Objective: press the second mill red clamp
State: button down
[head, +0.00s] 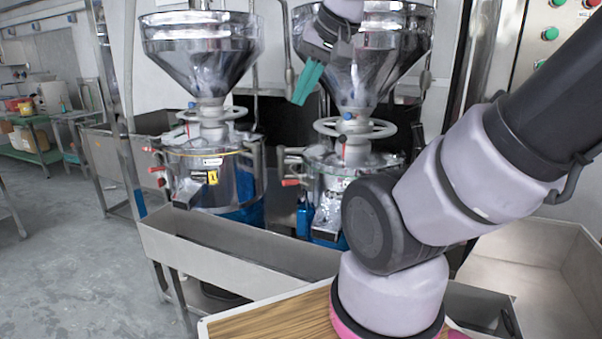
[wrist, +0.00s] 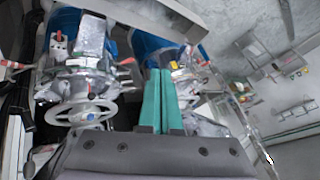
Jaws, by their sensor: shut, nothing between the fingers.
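The second mill (head: 345,165) is the right-hand of two metal mills in the head view, under a steel hopper. Its red clamp (head: 291,182) sticks out on its left side, with another red tip just above it. In the wrist view the second mill (wrist: 85,80) seems to be the left one, with a small red part (wrist: 126,61) at its side. My gripper (head: 302,92) has teal fingers pressed together, empty. It points down in front of the second hopper's left side, above the clamp and apart from it. The fingers (wrist: 160,95) show upright in the wrist view.
The first mill (head: 205,170), tagged "1", stands to the left with its own red clamps (head: 158,175). A steel trough (head: 235,245) runs below both mills. My arm covers the right side. A wooden top (head: 280,322) lies at the front. Floor is clear at left.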

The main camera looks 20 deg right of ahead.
aim_at(291, 181)
jog(key=w+d+f+m+g+y, duration=0.1)
jog(key=w+d+f+m, duration=0.2)
jog(key=w+m, duration=0.55)
jog(key=w+d+f+m+g+y, duration=0.1)
jog(key=w+d+f+m, duration=0.1)
jog(key=w+m, duration=0.65)
jog(key=w+d+f+m, duration=0.5)
jog(key=w+f+m, duration=0.1)
jog(key=w+f, duration=0.1)
jog(key=w+d+f+m+g+h, duration=0.1)
jog(key=w+d+f+m, duration=0.4)
jog(key=w+f+m, duration=0.2)
jog(key=shift+w+d+f, duration=0.35)
jog(key=shift+w+f, duration=0.15)
jog(key=shift+f, duration=0.45)
jog(key=x, duration=1.3)
jog(key=shift+d+f, duration=0.2)
jog(key=shift+f, duration=0.4)
